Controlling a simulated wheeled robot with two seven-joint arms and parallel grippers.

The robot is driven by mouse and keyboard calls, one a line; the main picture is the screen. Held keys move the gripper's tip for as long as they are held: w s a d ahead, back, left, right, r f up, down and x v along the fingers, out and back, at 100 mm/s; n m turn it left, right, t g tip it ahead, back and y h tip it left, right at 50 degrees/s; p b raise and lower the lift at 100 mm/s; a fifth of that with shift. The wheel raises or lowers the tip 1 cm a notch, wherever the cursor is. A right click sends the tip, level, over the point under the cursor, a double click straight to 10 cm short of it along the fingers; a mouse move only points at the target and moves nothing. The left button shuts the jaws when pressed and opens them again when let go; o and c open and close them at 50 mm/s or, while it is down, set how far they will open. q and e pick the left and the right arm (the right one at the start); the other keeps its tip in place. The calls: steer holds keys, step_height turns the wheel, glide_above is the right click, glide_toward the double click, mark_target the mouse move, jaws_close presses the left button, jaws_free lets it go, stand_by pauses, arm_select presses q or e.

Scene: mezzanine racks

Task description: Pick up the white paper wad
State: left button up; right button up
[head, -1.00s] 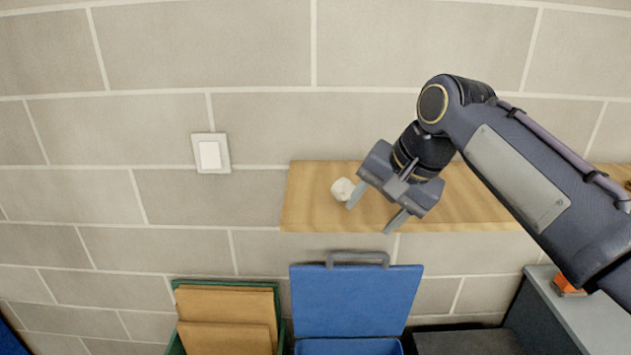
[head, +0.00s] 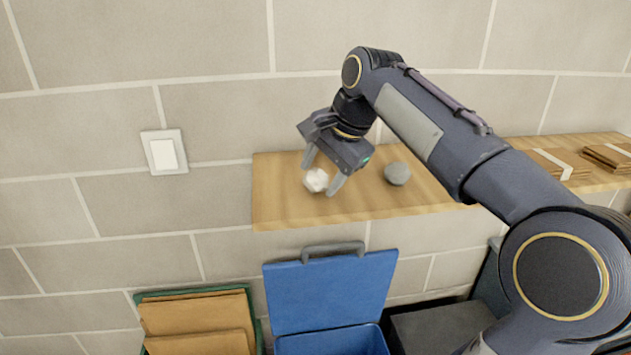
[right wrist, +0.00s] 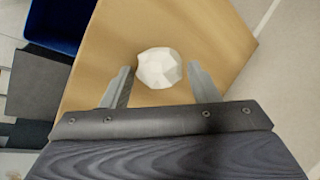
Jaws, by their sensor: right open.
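The white paper wad (head: 316,180) lies on the wooden shelf (head: 280,212) near its left end. In the right wrist view the white paper wad (right wrist: 159,67) shows as a faceted ball between the fingertips. My right gripper (head: 322,178) is open, with one finger on each side of the wad. In the right wrist view my right gripper (right wrist: 159,82) shows a gap between the wad and each finger. My left gripper is in neither view.
A grey round lump (head: 397,174) lies on the shelf right of the gripper. Flat brown packages (head: 560,165) lie farther right. Below stand a blue bin with its lid up (head: 328,291), a green-rimmed container (head: 258,322) with cardboard and a dark box (head: 440,325). A wall switch (head: 164,152) is at left.

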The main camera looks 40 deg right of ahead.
steer(key=shift+f, duration=0.2)
steer(key=c, duration=0.7)
steer(key=shift+r, duration=0.1)
steer(key=shift+c, duration=0.2)
